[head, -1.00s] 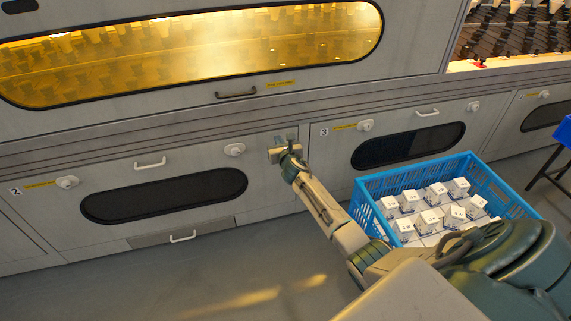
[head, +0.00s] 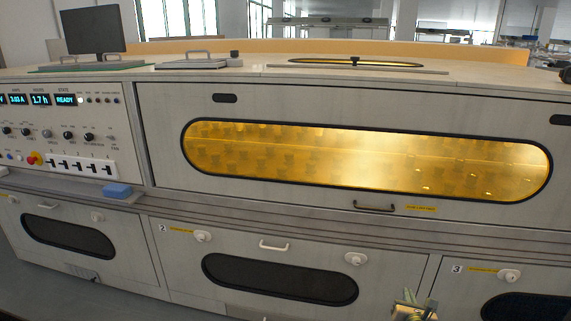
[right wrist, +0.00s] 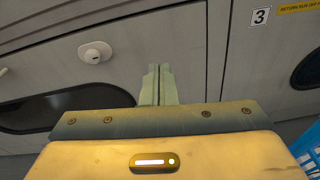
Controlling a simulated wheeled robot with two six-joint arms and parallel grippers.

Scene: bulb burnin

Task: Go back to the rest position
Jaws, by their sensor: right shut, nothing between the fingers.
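My right gripper (head: 408,297) shows at the bottom edge of the head view, in front of the lower panels of the grey cabinet (head: 390,236). In the right wrist view its two pale green fingers (right wrist: 158,84) are together with nothing between them. They point at the cabinet front, left of the label 3; I cannot tell the exact gap to the panel. My left gripper is in neither view.
The lit amber window (head: 365,160) sits above lower doors with dark windows, white knobs and handles. A control panel (head: 60,130) with displays and switches is at the left, with a blue block (head: 117,190) on the ledge below. A blue crate edge (right wrist: 306,150) shows at the wrist view's right.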

